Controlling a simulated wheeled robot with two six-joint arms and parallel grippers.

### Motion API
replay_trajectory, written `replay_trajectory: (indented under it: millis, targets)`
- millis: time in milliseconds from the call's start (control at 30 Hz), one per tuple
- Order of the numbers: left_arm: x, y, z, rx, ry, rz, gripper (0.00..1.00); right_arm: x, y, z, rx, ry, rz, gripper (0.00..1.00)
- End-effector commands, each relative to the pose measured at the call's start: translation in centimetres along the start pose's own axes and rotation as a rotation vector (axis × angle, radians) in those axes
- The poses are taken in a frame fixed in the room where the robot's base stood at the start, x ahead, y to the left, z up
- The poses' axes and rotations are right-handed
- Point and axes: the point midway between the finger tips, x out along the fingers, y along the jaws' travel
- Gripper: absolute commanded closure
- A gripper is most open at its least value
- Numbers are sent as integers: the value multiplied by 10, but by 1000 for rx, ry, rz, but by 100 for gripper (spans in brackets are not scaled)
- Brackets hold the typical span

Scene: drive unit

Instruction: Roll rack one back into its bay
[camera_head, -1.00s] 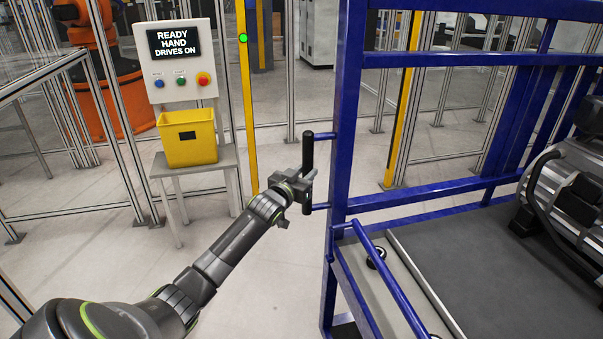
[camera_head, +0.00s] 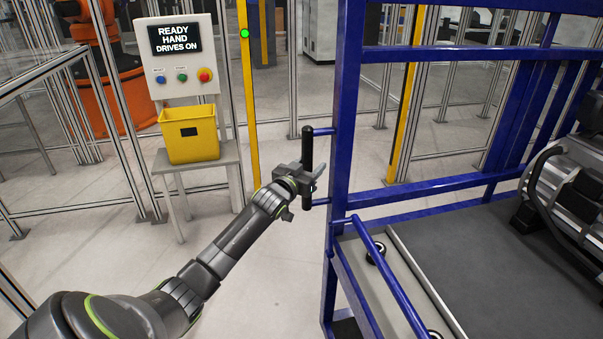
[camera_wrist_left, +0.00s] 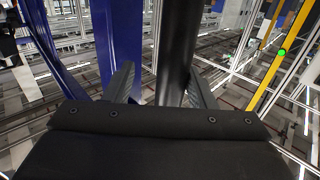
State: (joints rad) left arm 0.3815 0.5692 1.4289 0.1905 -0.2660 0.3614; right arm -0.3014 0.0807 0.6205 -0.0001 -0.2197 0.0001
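A blue rack (camera_head: 344,100) stands at the centre and right, its tall post carrying an upright black handle (camera_head: 307,160). No label shows which rack it is. My left gripper (camera_head: 309,178) is at the lower half of this handle. In the left wrist view the handle (camera_wrist_left: 175,50) stands between the two spread fingers, closer to the right finger, with a gap on the left. The left gripper (camera_wrist_left: 162,88) is open around it. Contact with the right finger cannot be told. My right gripper is out of view. The bay is not identifiable.
The rack bears a grey machine unit (camera_head: 575,190) on a dark deck (camera_head: 470,250). A control panel (camera_head: 182,55) reads "READY HAND DRIVES ON", above a yellow bin (camera_head: 190,134) on a stand. Mesh fencing and an orange robot (camera_head: 105,95) lie behind. Pale floor is clear left of the rack.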

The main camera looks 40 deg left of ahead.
Motion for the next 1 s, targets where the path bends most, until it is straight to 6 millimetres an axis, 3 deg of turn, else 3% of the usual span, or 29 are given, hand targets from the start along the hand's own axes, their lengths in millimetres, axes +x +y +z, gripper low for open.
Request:
replay_trajectory:
  millis: [267, 1000]
  targets:
    - [-29, 0, 2, 3, -1, 1, 51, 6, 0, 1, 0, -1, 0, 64]
    - [-153, 0, 2, 4, 0, 3, 51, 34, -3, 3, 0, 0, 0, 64]
